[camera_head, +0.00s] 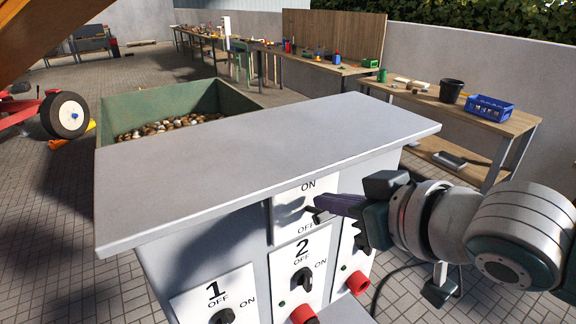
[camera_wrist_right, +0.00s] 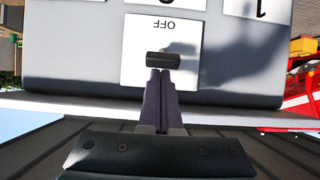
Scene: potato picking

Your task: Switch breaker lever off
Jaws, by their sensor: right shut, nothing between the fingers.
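The breaker plate (camera_head: 287,232) is white, marked ON at its top and OFF at its bottom, on the front of a grey cabinet. In the right wrist view the plate (camera_wrist_right: 136,75) shows upside down, with its dark breaker lever (camera_wrist_right: 163,61) as a short bar across it. My right gripper (camera_head: 318,212) is shut and empty, its fingers pointing at the plate. In the right wrist view its fingertips (camera_wrist_right: 160,74) are right at the lever's ON-side edge; I cannot tell whether they touch. The fingers hide the ON mark there. My left gripper is not in view.
The cabinet's grey top (camera_head: 265,165) overhangs the panel just above the gripper. Below the plate are rotary switches (camera_head: 302,279) and red sockets (camera_head: 357,282). A green crate of potatoes (camera_head: 230,98) stands behind, and a workbench (camera_head: 500,117) at right.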

